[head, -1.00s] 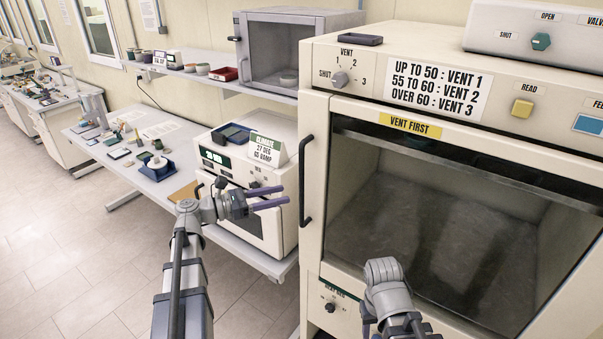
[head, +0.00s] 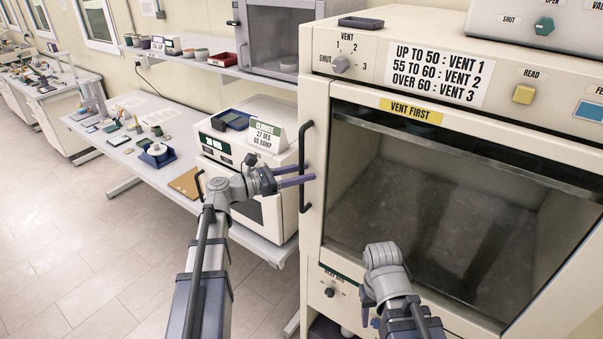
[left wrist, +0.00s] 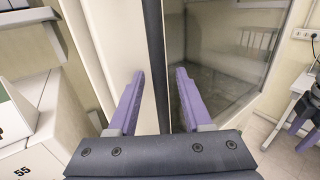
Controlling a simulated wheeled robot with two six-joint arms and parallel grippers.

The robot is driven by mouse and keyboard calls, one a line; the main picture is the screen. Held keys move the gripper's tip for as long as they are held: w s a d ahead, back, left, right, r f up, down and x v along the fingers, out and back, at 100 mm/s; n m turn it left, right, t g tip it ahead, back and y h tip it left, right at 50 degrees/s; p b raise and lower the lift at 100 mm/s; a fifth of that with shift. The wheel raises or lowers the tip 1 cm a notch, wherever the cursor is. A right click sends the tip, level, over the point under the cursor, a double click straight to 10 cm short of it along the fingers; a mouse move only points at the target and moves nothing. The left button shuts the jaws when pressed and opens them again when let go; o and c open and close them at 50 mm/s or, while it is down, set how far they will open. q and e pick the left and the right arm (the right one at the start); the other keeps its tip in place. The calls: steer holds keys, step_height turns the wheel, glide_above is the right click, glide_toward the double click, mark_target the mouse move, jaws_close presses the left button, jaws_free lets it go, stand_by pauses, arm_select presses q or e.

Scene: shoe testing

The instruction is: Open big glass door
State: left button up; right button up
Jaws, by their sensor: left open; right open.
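The big glass door (head: 440,215) on the cream cabinet is shut, with a black vertical bar handle (head: 304,165) on its left edge. My left gripper (head: 296,176) is open, its purple fingers pointing right at the handle. In the left wrist view the handle (left wrist: 155,60) runs upright between the two open fingers (left wrist: 157,100), and the glass (left wrist: 220,50) lies beyond. Whether a finger touches the handle I cannot tell. My right gripper (head: 372,312) is in front of the cabinet's lower part, with its fingers mostly hidden.
A vent knob (head: 341,64) and a sign (head: 438,75) sit above the door, with a yellow "VENT FIRST" label (head: 411,111) on its frame. A smaller white oven (head: 235,150) stands close to the left on a bench. Open floor (head: 90,240) lies at left.

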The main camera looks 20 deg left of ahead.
arm_select(q)
jaws_close()
stand_by(0.3)
stand_by(1.1)
